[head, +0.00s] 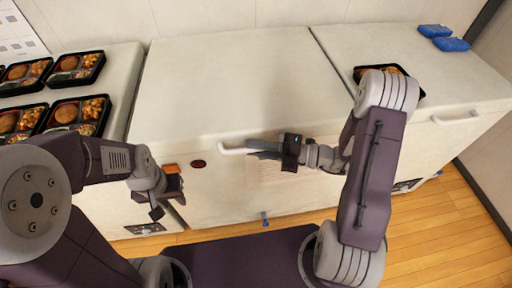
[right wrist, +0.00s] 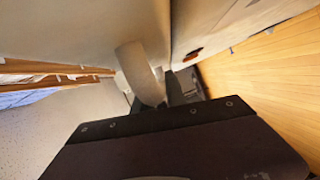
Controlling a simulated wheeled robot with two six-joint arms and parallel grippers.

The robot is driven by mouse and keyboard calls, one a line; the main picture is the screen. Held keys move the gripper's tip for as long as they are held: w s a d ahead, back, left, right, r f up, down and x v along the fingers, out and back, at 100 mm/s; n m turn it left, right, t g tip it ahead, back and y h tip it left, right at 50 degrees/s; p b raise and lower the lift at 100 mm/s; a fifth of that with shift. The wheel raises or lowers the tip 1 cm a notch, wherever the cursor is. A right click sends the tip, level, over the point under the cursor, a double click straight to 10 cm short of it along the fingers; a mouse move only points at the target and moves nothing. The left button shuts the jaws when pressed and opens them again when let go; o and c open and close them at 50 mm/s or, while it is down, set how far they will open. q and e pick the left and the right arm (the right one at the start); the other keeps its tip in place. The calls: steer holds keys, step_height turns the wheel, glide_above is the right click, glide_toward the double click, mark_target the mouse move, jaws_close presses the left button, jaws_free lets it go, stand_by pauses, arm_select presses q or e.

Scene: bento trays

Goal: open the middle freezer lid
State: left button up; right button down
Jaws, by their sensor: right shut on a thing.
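The middle freezer (head: 215,185) stands in front of me, and its white lid (head: 230,85) lies flat and looks closed. The lid's white handle (head: 231,151) is at the front edge. My right gripper (head: 264,149) is shut on the handle's right part, and its fingers hide that part. In the right wrist view the curved handle (right wrist: 140,75) runs into the dark fingers (right wrist: 183,88). My left gripper (head: 170,200) hangs in front of the freezer's left side, apart from the handle, with its fingers spread and nothing seen between them.
Several filled bento trays (head: 75,115) sit on the left freezer's lid. Another bento tray (head: 362,72) is on the right freezer's lid, partly hidden by my right arm. Blue packs (head: 450,44) lie at that lid's back. The middle lid's top is bare. Wooden floor (head: 440,225) is clear at right.

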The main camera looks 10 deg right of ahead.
stand_by(0.6)
steer(key=w+r+m+p, duration=0.1)
steer(key=w+r+p, duration=0.3)
steer(key=r+p, duration=0.8)
steer(key=w+r+m+g+p, duration=0.1)
steer(key=w+r+p, duration=0.3)
steer(key=r+p, duration=0.9)
steer(key=w+r+m+h+p, duration=0.1)
steer(key=w+r+p, duration=0.2)
steer(key=r+p, duration=0.9)
steer(key=shift+w+r+p, duration=0.2)
steer(key=shift+w+p, duration=0.2)
steer(key=shift+p, duration=1.4)
steer(key=c, duration=1.4)
jaws_free()
steer(key=shift+o, duration=0.2)
steer(key=shift+f, duration=0.1)
steer(key=b+v, duration=0.3)
steer(key=v, duration=0.6)
